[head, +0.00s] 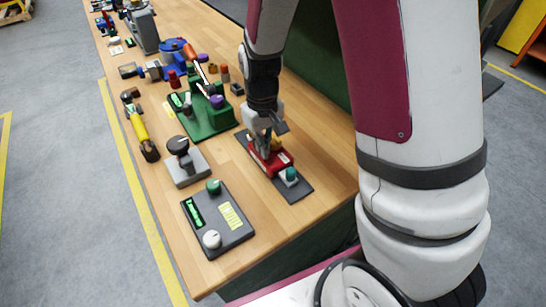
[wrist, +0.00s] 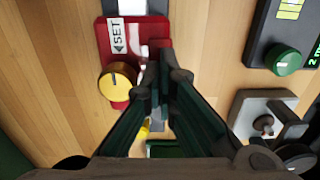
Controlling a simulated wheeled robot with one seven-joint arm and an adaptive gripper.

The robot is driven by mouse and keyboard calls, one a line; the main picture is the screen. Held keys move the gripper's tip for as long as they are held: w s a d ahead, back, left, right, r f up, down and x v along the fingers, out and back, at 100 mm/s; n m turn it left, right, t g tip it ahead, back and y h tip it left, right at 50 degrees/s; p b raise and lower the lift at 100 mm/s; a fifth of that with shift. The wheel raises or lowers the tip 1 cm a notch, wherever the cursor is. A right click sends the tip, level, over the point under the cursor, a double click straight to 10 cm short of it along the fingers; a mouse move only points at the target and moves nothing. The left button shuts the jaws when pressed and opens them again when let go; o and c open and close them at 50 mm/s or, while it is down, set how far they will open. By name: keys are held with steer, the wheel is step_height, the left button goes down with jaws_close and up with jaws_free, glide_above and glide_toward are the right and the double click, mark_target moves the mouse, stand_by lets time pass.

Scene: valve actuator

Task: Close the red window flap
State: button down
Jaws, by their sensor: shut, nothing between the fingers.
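A red device (head: 272,163) sits on a dark grey plate on the wooden bench in the head view. In the wrist view the same red housing (wrist: 129,35) shows a white SET label (wrist: 118,36) with an arrow and a yellow knob (wrist: 117,81). My gripper (wrist: 164,72) points down at the right side of this housing, with its fingertips together and empty. A narrow red part, perhaps the window flap, shows at the fingertips; its angle and any contact are unclear. In the head view my gripper (head: 264,147) covers part of the device.
A teal knob (head: 290,174) stands at the near end of the dark plate. A dark box with a green knob (head: 214,187), a grey base with a black knob (head: 179,144) and a green fixture (head: 207,118) stand to the left. Bare wood lies between them.

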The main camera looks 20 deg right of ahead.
steer(key=shift+w+a, duration=0.1)
steer(key=shift+w, duration=0.45)
steer(key=shift+w+a+r, duration=0.1)
steer(key=shift+w+r, duration=0.1)
steer(key=shift+w, duration=0.25)
steer(key=shift+r, duration=0.1)
step_height(320, 180, up, 6)
steer(key=p, duration=0.3)
steer(key=shift+s+r, duration=0.2)
steer(key=shift+r, duration=0.05)
stand_by(0.5)
